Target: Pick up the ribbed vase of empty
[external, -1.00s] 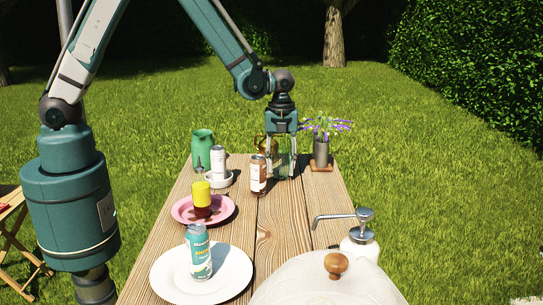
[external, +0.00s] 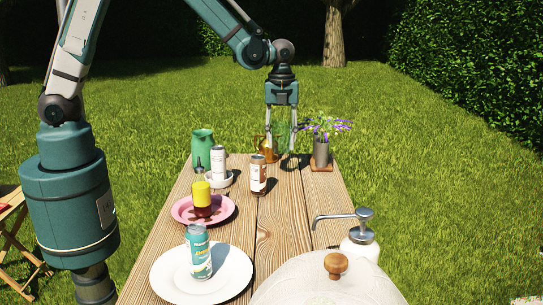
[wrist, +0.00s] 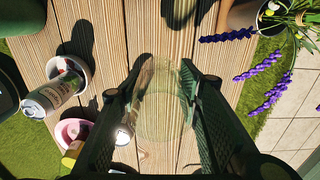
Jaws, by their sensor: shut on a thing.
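The ribbed vase (wrist: 160,112) is clear glass with a faint green tint. It shows between the fingers of my gripper (wrist: 158,105) in the wrist view. In the external view my gripper (external: 281,145) is shut on the vase (external: 283,132) and holds it above the far end of the table. The vase is so clear that its outline and base are hard to make out.
A lavender pot (external: 321,152) stands close on the right. An amber vessel (external: 268,150) is beside the vase.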

